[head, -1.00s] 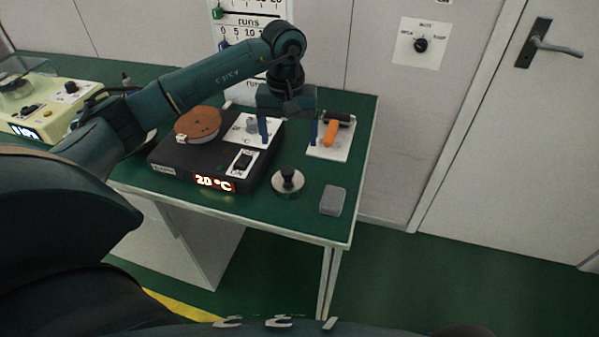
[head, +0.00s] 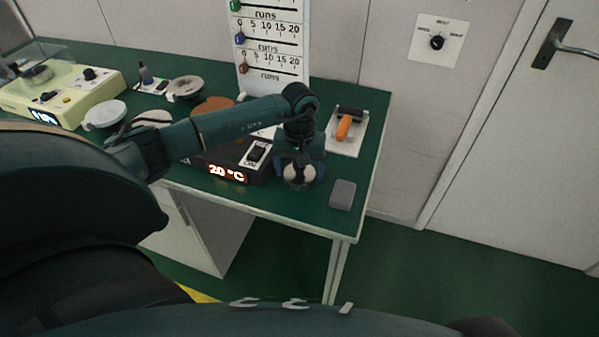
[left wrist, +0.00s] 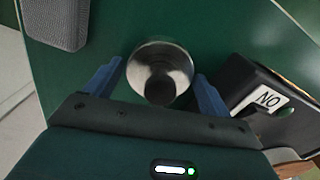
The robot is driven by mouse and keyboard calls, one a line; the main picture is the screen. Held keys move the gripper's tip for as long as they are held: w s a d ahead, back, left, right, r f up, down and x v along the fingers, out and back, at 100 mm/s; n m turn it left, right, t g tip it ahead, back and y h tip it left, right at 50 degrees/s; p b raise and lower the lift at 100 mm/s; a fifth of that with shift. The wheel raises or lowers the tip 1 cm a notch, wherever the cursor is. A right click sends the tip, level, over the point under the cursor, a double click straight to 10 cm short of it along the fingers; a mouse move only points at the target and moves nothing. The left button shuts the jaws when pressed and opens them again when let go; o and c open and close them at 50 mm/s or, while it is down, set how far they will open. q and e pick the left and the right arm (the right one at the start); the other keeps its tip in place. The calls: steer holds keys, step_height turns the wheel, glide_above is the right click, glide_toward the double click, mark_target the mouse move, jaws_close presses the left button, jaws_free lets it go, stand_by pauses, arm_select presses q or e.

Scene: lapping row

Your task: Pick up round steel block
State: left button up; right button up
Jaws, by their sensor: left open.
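The round steel block (head: 299,178) stands on the green table near its front edge, with a dark knob on top. In the left wrist view the steel block (left wrist: 160,62) shows as a shiny disc with its dark knob toward the gripper. My left gripper (head: 298,170) is over the block in the head view and partly hides it. In the left wrist view the open blue fingers of my left gripper (left wrist: 158,84) are on either side of the block, with gaps showing. I cannot tell the height between fingers and table. My right gripper is not in view.
A black hotplate with a 20 °C display (head: 228,173) stands left of the block. A grey rounded block (head: 342,194) lies to its right. A white plate with an orange-handled roller (head: 344,128) lies behind. A yellow machine (head: 62,98) stands at far left.

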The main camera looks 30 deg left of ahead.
arm_select(q)
steer(key=shift+f, duration=0.1)
steer(key=c, duration=1.4)
steer(key=shift+w, duration=0.1)
